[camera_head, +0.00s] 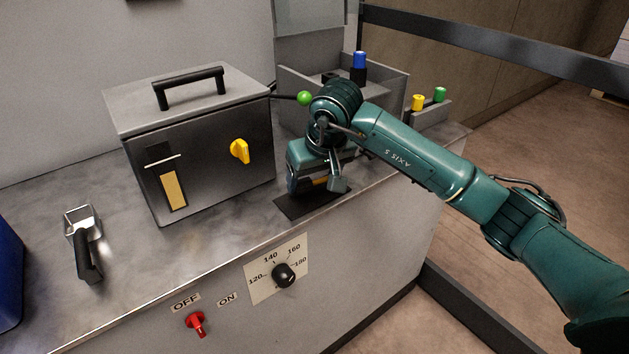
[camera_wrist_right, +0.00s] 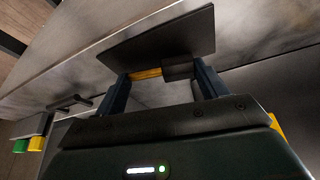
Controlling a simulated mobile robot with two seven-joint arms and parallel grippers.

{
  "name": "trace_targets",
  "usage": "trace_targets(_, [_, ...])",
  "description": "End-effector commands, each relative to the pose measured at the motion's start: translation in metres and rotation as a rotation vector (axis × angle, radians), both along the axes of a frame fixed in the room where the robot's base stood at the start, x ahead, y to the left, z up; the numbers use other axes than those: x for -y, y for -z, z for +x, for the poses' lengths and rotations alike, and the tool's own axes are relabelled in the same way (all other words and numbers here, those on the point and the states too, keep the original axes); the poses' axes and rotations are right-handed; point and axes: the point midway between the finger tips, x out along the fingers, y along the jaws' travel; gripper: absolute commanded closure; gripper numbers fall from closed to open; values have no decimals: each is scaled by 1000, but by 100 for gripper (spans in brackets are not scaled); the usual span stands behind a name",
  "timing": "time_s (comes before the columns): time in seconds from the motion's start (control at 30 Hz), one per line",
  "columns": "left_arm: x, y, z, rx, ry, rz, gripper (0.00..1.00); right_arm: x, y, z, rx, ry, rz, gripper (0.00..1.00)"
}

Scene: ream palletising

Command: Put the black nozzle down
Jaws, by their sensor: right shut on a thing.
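My right gripper (camera_head: 318,186) is low over a dark mat (camera_head: 293,207) near the front edge of the metal counter. In the right wrist view its two fingers (camera_wrist_right: 160,82) are closed on the black nozzle (camera_wrist_right: 182,71), which has a dark block and an orange-yellow section. In that view the dark mat (camera_wrist_right: 160,38) lies just beyond the fingertips. The nozzle is mostly hidden by the gripper in the head view. I cannot tell whether it touches the mat. My left gripper is not in view.
A steel box (camera_head: 215,185) with a black handle and yellow knob stands left of the gripper. Behind are a grey bin (camera_head: 385,88), a blue-topped piece (camera_head: 359,60), and yellow (camera_head: 418,102) and green (camera_head: 440,94) caps. A metal scoop (camera_head: 84,240) lies at left.

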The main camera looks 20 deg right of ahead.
Motion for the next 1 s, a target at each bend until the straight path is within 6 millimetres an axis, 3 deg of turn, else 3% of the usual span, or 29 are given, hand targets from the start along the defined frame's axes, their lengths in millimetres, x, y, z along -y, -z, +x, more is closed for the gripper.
trace_targets(0.07, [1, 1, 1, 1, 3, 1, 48, 0, 10, 0, 0, 0, 2, 51])
trace_targets(0.43, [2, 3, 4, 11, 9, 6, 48, 0, 15, 0, 2, 1, 0, 51])
trace_targets(0.47, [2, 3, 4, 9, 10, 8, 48, 0, 15, 0, 1, 1, 0, 27])
trace_targets(0.7, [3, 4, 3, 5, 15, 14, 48, 0, 14, 0, 1, 1, 1, 8])
trace_targets(1.0, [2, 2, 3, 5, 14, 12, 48, 0, 11, 0, 1, 1, 1, 6])
